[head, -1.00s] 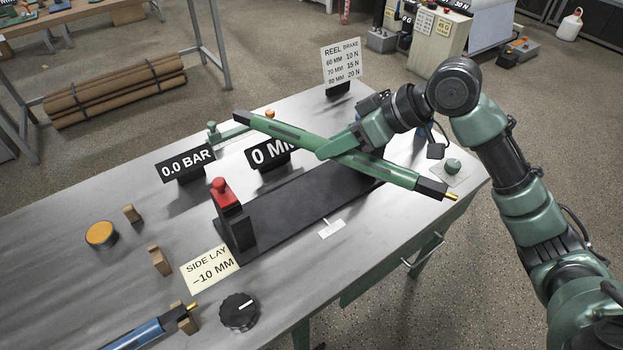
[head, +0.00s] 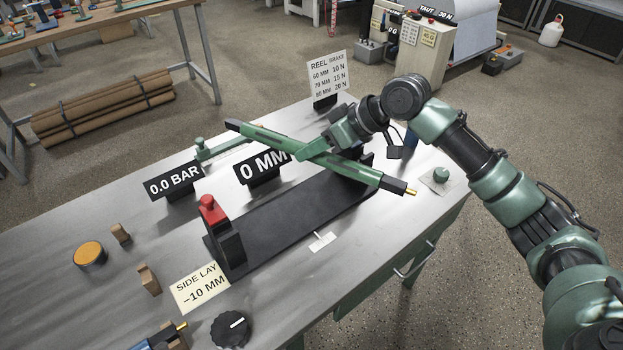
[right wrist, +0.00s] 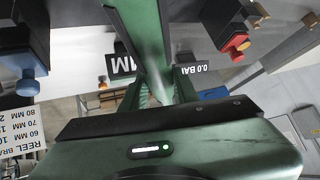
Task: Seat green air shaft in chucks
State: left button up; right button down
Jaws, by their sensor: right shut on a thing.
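The green air shaft (head: 270,139) is a long green bar with black ends and a brass tip at its right end. My right gripper (head: 318,149) is shut on it near its middle and holds it above the bench, slanting across the black chuck stand. The shaft also shows in the right wrist view (right wrist: 151,40). The near chuck (head: 222,238) is a black upright with a red knob (head: 211,207) on top. The far chuck is mostly hidden behind the shaft and gripper; its blue knob shows in the right wrist view (right wrist: 29,84). My left gripper is not in view.
Signs reading 0.0 BAR (head: 173,182), 0 MM (head: 262,167) and SIDE LAY −10 MM (head: 199,288) stand or lie around the black base (head: 290,215). A black dial (head: 230,329), an orange button (head: 90,254) and wooden rests (head: 149,279) occupy the near left. A blue shaft (head: 160,338) lies there too.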

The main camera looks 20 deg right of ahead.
notch_tip(320, 180, down, 9)
dwell(0.5)
jog(key=shift+f, duration=0.3)
jog(key=c, duration=1.1)
grip_release()
jog(key=shift+f, duration=0.15)
jog(key=shift+o, duration=0.2)
jog(key=shift+s, duration=0.1)
jog(key=v, duration=1.2)
jog(key=shift+r+b, duration=0.3)
jog(key=shift+r, duration=0.1)
